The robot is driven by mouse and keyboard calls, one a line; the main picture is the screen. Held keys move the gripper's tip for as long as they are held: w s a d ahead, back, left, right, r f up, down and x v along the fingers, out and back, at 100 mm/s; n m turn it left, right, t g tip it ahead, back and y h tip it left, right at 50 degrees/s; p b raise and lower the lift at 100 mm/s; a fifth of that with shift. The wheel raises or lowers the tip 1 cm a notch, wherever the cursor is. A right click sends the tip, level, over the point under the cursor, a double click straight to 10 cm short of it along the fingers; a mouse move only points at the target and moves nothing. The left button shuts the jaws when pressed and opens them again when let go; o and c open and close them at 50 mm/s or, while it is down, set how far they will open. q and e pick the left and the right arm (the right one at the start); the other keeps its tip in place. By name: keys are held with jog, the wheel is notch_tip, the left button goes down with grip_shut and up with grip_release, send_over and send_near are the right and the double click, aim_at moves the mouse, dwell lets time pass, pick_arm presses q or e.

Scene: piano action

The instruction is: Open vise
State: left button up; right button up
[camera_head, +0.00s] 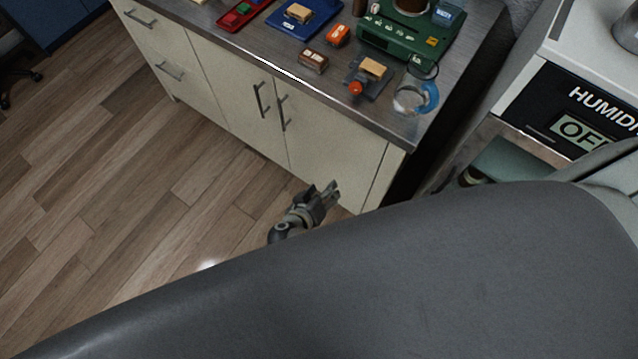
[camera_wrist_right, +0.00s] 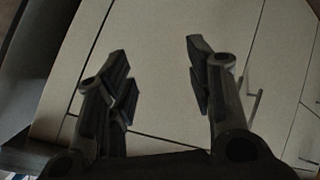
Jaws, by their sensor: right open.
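A small grey vise (camera_head: 366,82) with an orange-red knob (camera_head: 355,88) stands near the front edge of the workbench, in the head view. A light wooden block (camera_head: 373,66) sits at its top; I cannot tell how tightly the jaws hold it. My right gripper (camera_head: 325,189) is low in front of the cream cabinet doors, below the benchtop and well apart from the vise. In the right wrist view my right gripper (camera_wrist_right: 157,70) is open and empty, facing the cabinet front. The vise does not show there. My left gripper is not in view.
The metal benchtop (camera_head: 262,58) holds a glass jug with a blue handle (camera_head: 411,94), an orange item (camera_head: 337,35), a brown block (camera_head: 313,61) and a green machine (camera_head: 400,40). A humidity-control unit (camera_head: 590,100) stands right. The wooden floor (camera_head: 130,190) is clear.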

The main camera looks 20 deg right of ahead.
jog(key=shift+s+a+f+n+g+y, duration=0.1)
jog(key=shift+s+f+n+g+y, duration=0.15)
jog(key=shift+s+f, duration=0.35)
jog(key=shift+s+a+f+n+g+y, duration=0.15)
jog(key=shift+s+f+n, duration=0.15)
jog(key=shift+f, duration=0.45)
jog(key=shift+d, duration=0.1)
